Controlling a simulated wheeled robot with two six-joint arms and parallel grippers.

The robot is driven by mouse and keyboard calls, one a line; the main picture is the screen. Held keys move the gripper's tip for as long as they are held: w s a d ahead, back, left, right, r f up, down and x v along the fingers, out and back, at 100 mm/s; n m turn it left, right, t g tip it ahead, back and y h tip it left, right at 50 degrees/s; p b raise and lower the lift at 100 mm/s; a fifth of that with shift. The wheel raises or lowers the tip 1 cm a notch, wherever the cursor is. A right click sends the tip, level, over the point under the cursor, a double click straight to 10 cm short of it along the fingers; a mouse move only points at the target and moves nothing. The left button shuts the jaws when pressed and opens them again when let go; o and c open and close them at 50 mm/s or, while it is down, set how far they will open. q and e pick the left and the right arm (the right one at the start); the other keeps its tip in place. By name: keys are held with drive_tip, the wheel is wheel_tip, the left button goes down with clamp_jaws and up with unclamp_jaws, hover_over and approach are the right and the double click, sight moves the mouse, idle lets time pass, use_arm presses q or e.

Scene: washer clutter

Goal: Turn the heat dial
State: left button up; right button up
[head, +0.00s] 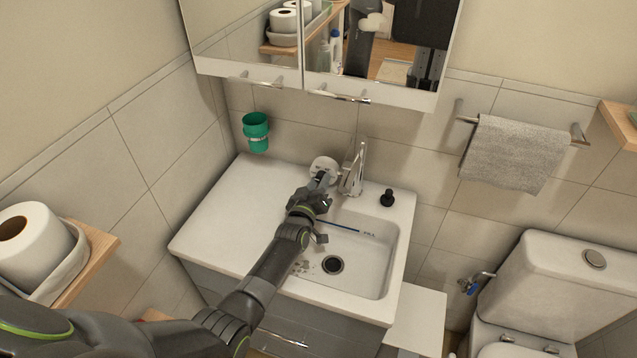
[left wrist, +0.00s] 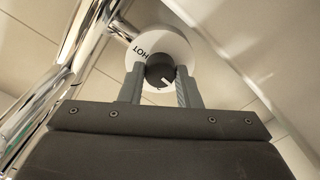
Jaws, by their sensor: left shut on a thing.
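The heat dial is a dark round knob (left wrist: 160,71) with a white mark, set on a white round plate (left wrist: 171,47) lettered HOT. In the head view the white plate (head: 324,165) is on the wall behind the sink, left of the chrome faucet (head: 353,168). My left gripper (left wrist: 161,78) is shut on the knob, with one finger on each side of it. In the head view my left gripper (head: 322,182) reaches over the sink to the plate and hides the knob. My right gripper is not in view.
A green cup (head: 256,132) is on the wall at left. The mirror cabinet (head: 300,82) hangs above. The counter's left side is clear.

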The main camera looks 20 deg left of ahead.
use_arm(q)
drive_tip(key=m+p, duration=0.1)
drive_tip(key=m, duration=0.4)
drive_tip(key=shift+m, duration=0.4)
drive_tip(key=m+p, duration=0.1)
drive_tip(key=m, duration=0.3)
drive_tip(key=shift+m, duration=0.7)
drive_tip(key=o, duration=1)
drive_tip(key=shift+s+a, duration=0.1)
drive_tip(key=shift+s, duration=3.7)
